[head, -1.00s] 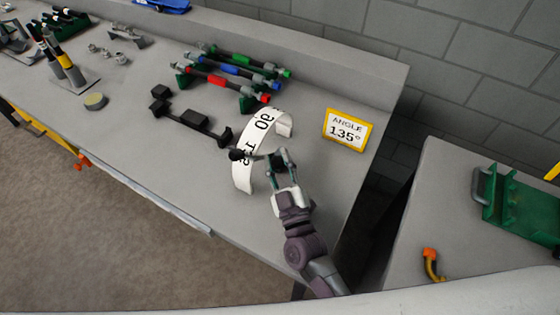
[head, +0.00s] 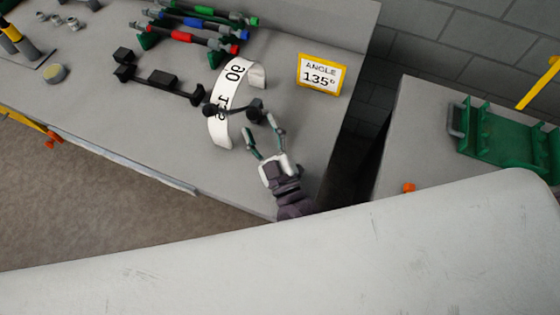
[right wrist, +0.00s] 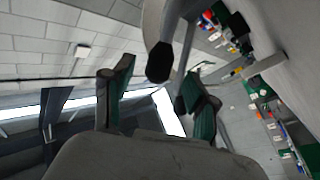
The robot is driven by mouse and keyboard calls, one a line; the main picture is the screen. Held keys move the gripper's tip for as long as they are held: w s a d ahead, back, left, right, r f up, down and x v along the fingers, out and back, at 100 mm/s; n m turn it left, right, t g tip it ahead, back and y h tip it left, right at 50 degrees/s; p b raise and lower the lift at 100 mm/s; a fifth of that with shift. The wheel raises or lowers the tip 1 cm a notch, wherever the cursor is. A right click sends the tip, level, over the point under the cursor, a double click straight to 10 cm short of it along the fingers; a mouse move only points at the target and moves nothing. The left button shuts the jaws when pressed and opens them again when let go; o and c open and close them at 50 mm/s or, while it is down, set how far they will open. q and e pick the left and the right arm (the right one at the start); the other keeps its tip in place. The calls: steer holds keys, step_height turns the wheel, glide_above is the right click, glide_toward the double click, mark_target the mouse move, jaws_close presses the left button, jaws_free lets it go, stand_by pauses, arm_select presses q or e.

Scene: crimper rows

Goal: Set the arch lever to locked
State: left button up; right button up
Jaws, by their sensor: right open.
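The arch lever is a black bar (head: 232,109) with dark ends, crossing a white arched band (head: 217,128) marked 90 and 135. Its right end is a black knob (head: 255,110). A yellow-framed sign (head: 320,74) behind reads ANGLE 135°. My right gripper (head: 260,126) is open and empty, its fingertips just in front of the knob. In the right wrist view, its green-padded fingers (right wrist: 156,88) stand apart and a dark knob (right wrist: 160,62) shows beyond and between them. I cannot tell whether they touch it. My left gripper is out of view.
A black fixture (head: 157,78) lies left of the arch. Green, blue and red clamp-like tools (head: 195,38) lie behind. A gap separates this bench from another with a green bracket (head: 500,138).

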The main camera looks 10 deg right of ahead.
steer(key=s+d, duration=0.1)
steer(key=s, duration=0.7)
steer(key=s+d, duration=0.1)
steer(key=s, duration=0.3)
steer(key=shift+s+d, duration=0.2)
steer(key=shift+d, duration=0.1)
